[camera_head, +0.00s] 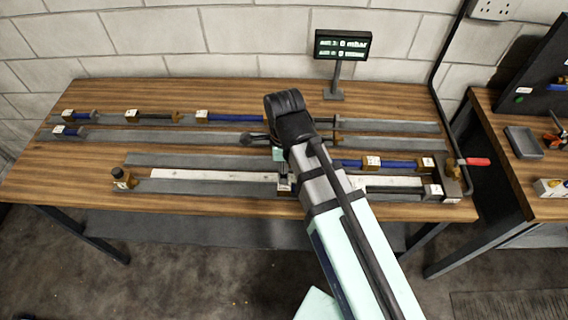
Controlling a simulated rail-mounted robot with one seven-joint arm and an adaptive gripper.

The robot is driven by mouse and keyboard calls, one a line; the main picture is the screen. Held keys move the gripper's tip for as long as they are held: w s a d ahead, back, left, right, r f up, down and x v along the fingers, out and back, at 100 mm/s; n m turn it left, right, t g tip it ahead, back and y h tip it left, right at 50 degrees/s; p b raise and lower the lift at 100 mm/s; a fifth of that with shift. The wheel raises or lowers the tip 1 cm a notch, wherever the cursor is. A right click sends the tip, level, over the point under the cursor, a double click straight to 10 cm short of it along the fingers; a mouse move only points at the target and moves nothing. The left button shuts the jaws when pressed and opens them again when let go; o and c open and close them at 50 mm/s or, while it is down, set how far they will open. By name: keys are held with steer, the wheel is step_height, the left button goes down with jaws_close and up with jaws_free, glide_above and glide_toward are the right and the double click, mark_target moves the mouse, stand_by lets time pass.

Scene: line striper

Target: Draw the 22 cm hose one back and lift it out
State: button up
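Several short hoses with labelled brass-coloured blocks lie along grey tracks on the wooden table. Blue hoses (230,118) and (75,131) lie at the back left, with a dark one (155,117) between others in the back row. Another blue hose (398,164) lies in the front row at the right, between brass blocks. The labels are too small to read, so I cannot tell which hose is 22 cm. My gripper (284,182) points down over the pale front strip (215,176), beside a small labelled block. My arm hides part of the tracks and the fingertips are unclear.
A pressure display (342,45) stands at the back, showing mbar readings. A brass fitting (122,177) sits at the front track's left end. A block with a red handle (474,162) stands at the right end. A side table (500,160) holds a grey tray (523,142).

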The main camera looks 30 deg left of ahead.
step_height(320, 180, down, 6)
steer(key=b, duration=0.4)
steer(key=shift+f+b, duration=0.1)
steer(key=shift+b, duration=0.2)
steer(key=shift+f+b, duration=0.45)
steer(key=shift+f, duration=1.2)
steer(key=c, duration=1.1)
